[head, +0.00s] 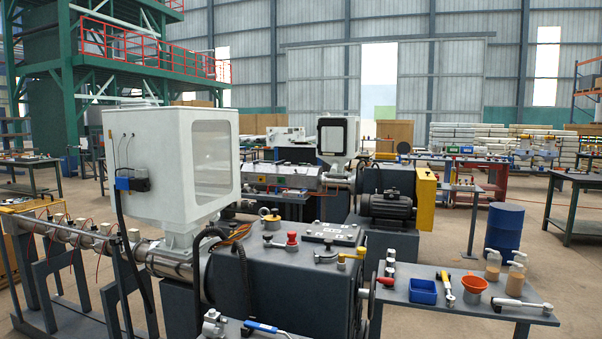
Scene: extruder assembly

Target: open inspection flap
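The nearest extruder has a dark grey housing (290,285) in the middle foreground. A light grey plate (332,233) with dark spots lies flat on its top; I cannot tell whether it is the inspection flap. A white hopper (160,165) with a clear window (214,158) stands to the left of the housing. The window's panel looks closed; I cannot tell whether it is the flap either. Neither of my grippers is in view.
On the housing top are a red-knobbed fitting (291,240) and a yellow-handled valve (352,256). A side table (430,305) at right holds a blue bin (422,291), an orange funnel (474,288), wrenches and bottles. A blue drum (503,232) stands behind.

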